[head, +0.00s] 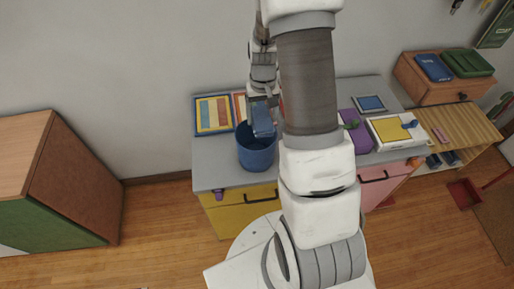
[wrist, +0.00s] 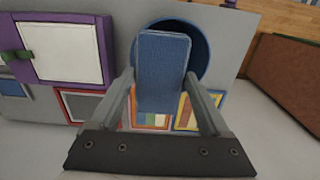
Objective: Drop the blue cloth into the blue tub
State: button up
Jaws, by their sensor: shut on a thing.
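My gripper (head: 262,98) is shut on the blue cloth (head: 263,124), a flat, folded-looking rectangle. In the wrist view the cloth (wrist: 162,65) stands between the two fingers of my gripper (wrist: 162,90). The blue tub (head: 256,158) is round and stands on the grey top near its left front part. In the head view the cloth overlaps the tub's mouth. In the wrist view the cloth covers part of the tub (wrist: 201,38), whose rim shows behind it. I cannot tell exactly how far the cloth's lower end is from the rim.
The grey counter (head: 207,176) has yellow and pink drawers below. A framed striped picture (head: 213,115) is left of the tub. A purple box (head: 355,133) and a white box with a yellow panel (head: 394,131) stand to the right. A brown cabinet (head: 75,165) is far left.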

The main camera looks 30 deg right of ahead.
jog(key=o, duration=1.1)
notch_tip(320, 180, up, 18)
jog(key=shift+f, duration=0.25)
jog(key=s+a+r+n+t, duration=0.1)
jog(key=s+a+r+t, duration=0.1)
jog(key=s, duration=0.4)
jog(key=s+a+r+n+t, duration=0.1)
jog(key=s+a+r, duration=0.3)
jog(key=s+a, duration=0.2)
jog(key=s+a+r+n+t, duration=0.1)
jog(key=s+a+r+t, duration=0.1)
jog(key=s, duration=0.4)
jog(key=shift+s+a+r+t, duration=0.15)
jog(key=shift+a+r+t, duration=0.15)
jog(key=shift+a+r, duration=0.7)
